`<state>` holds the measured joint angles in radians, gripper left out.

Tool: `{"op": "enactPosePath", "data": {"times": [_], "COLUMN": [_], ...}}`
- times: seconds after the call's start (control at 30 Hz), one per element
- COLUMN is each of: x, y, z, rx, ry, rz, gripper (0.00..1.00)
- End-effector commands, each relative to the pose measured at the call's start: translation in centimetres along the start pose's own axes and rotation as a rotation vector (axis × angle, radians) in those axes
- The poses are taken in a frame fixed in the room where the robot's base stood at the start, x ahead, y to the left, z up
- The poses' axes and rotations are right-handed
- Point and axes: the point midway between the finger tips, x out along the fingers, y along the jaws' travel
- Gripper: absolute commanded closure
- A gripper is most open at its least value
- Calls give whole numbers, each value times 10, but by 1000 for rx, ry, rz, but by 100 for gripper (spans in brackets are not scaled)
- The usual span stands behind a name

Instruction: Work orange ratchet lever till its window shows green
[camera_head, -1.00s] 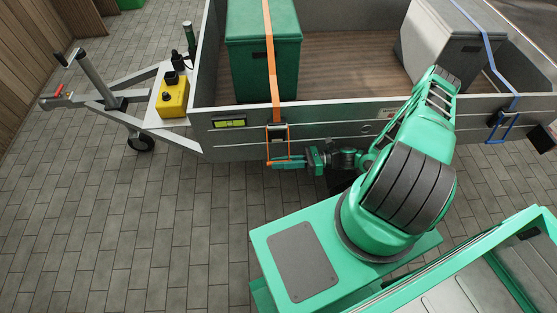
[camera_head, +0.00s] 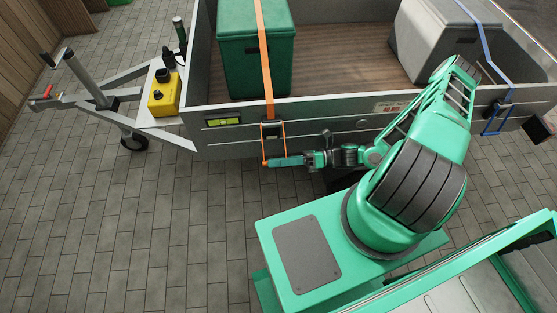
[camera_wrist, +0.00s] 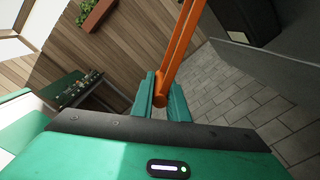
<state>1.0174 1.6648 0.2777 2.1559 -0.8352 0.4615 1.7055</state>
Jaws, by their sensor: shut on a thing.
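The orange ratchet lever (camera_head: 285,143) hangs below the dark ratchet body (camera_head: 271,131) on the trailer's side wall, under the orange strap (camera_head: 266,55). My gripper (camera_head: 273,162) is at the lever's lower end. In the wrist view my gripper (camera_wrist: 162,97) has its green fingers on either side of the lever's round orange end (camera_wrist: 160,92), shut on it. The lever's orange bars rise from there. A black-framed yellow-green window (camera_head: 223,121) sits on the wall left of the ratchet; I cannot read its marks.
The orange strap passes over a green box (camera_head: 255,65) in the trailer (camera_head: 330,108). A grey box (camera_head: 425,50) has a blue strap (camera_head: 485,60) with its own blue ratchet (camera_head: 494,121). A yellow box (camera_head: 165,98) stands on the drawbar. Paving at left is clear.

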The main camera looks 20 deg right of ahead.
Motion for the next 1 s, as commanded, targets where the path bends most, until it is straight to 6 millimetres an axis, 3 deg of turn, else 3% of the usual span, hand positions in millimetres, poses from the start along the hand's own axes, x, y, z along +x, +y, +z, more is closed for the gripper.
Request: {"op": "enactPosePath", "data": {"times": [0.3, 0.33, 0.4, 0.77, 1.0], "x": [1, 1, 1, -3, -39], "y": [-2, -2, -1, -1, -2], "z": [5, 5, 4, 2, 3], "rx": [-11, -11, -10, -6, -8], "ry": [-7, -7, -6, -1, -3], "rz": [-2, -2, -2, -2, -5], "gripper": [100, 79, 67, 67, 67]}}
